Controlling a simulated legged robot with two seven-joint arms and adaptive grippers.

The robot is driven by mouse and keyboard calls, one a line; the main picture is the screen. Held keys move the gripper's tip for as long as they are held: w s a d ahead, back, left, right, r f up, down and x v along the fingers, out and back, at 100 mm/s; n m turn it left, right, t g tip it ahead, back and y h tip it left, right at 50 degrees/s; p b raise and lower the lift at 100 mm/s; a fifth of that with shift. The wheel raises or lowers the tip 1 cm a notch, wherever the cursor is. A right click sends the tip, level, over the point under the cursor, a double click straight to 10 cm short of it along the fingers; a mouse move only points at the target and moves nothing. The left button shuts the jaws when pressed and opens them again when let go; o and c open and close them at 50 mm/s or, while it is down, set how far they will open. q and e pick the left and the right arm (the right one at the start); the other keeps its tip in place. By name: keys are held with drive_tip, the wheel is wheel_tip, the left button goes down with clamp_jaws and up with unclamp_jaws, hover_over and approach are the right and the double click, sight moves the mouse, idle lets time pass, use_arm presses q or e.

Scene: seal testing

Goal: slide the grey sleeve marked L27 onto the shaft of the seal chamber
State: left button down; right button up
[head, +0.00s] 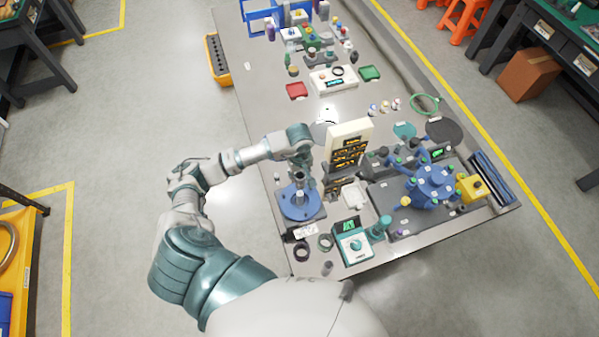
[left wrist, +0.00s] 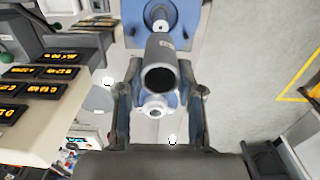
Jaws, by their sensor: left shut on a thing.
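The grey sleeve (left wrist: 160,62) is a short tube with a dark open end facing the camera in the left wrist view; a small pale label on it is too small to read. My left gripper (left wrist: 160,75) has a finger on each side and is shut on it. A blue base (left wrist: 181,14) with a round metal shaft top (left wrist: 160,26) shows just beyond the sleeve. In the head view the left gripper (head: 300,172) is over the round blue base (head: 297,204), and the sleeve is hard to make out. Whether sleeve and shaft touch cannot be told. My right gripper is not in view.
A cream rack with lit amber displays (head: 349,128) stands close right of the left gripper. A teal-and-white meter (head: 354,244), dark rings (head: 302,252) and a small grey cylinder (head: 327,267) are nearer. A blue multi-armed fixture (head: 432,187) stands right. The bench's left edge is close.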

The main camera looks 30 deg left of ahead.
sight(300, 192)
use_arm(q)
drive_tip(key=shift+m, duration=0.8)
drive_tip(key=shift+f+b, duration=1.25)
drive_tip(key=shift+f, duration=1.7)
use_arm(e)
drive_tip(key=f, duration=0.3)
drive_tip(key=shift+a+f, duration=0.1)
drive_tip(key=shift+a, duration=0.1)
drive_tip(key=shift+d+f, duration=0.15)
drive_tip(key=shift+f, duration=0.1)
use_arm(q)
drive_tip(key=shift+f+b, duration=0.15)
drive_tip(key=shift+b, duration=0.25)
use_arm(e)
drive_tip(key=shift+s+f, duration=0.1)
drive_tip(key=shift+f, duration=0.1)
use_arm(q)
drive_tip(key=shift+f+b, duration=1.75)
drive_tip(key=shift+b, duration=0.05)
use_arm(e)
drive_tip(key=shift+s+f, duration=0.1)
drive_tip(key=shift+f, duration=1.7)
use_arm(q)
drive_tip(key=shift+f+b, duration=1.1)
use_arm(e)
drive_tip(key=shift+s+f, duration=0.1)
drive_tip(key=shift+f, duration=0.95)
